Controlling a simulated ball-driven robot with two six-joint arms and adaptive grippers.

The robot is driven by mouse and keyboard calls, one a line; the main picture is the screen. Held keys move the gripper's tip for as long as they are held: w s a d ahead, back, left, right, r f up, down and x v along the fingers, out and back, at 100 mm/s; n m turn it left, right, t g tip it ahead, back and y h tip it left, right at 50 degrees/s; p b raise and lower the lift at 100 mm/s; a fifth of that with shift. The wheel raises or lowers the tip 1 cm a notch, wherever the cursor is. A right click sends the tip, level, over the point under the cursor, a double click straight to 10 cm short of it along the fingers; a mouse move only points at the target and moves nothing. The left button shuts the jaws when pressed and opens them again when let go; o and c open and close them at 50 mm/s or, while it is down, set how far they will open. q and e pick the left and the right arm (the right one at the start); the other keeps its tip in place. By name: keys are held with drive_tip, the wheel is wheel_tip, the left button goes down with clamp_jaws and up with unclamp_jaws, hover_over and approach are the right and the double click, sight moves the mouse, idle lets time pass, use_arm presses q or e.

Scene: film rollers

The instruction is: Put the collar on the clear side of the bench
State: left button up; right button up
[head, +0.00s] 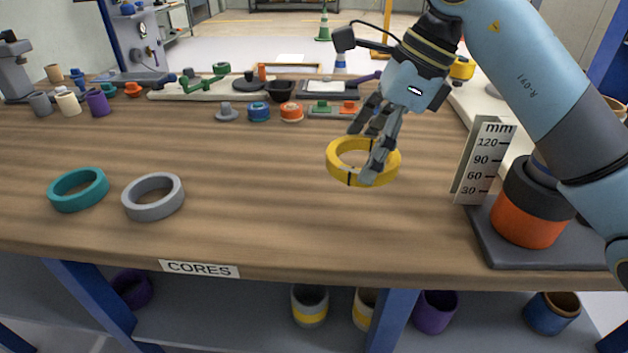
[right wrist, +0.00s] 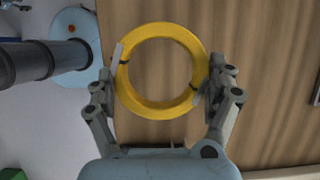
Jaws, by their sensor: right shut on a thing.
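The collar is the yellow ring (head: 335,163) with dark marks, near the middle of the wooden bench (head: 270,215) in the head view. My right gripper (head: 362,158) reaches down to it from above. In the right wrist view the ring (right wrist: 160,107) lies between the two fingers (right wrist: 160,82), which press on its outer sides. The right gripper is shut on it. The ring looks level; I cannot tell whether it touches the bench or hangs just above it. My left gripper is not in view.
A teal ring (head: 78,190) and a grey ring (head: 153,196) lie on the left of the bench. A height gauge (head: 482,162) and an orange and black cylinder (head: 529,212) stand at the right. Small parts line the back. Wood around the yellow ring is bare.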

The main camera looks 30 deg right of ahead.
hover_over(350, 214)
drive_tip(key=d, duration=0.1)
drive_tip(key=f, duration=0.3)
drive_tip(key=s+f, duration=0.1)
drive_tip(key=f, duration=0.1)
drive_tip(key=shift+d, duration=0.1)
drive_tip(key=shift+w+f+b, duration=0.1)
drive_tip(key=shift+f+b, duration=0.2)
drive_tip(key=shift+f, duration=2.05)
drive_tip(key=shift+f, duration=0.15)
drive_tip(key=o, duration=1)
drive_tip(key=shift+c, duration=0.2)
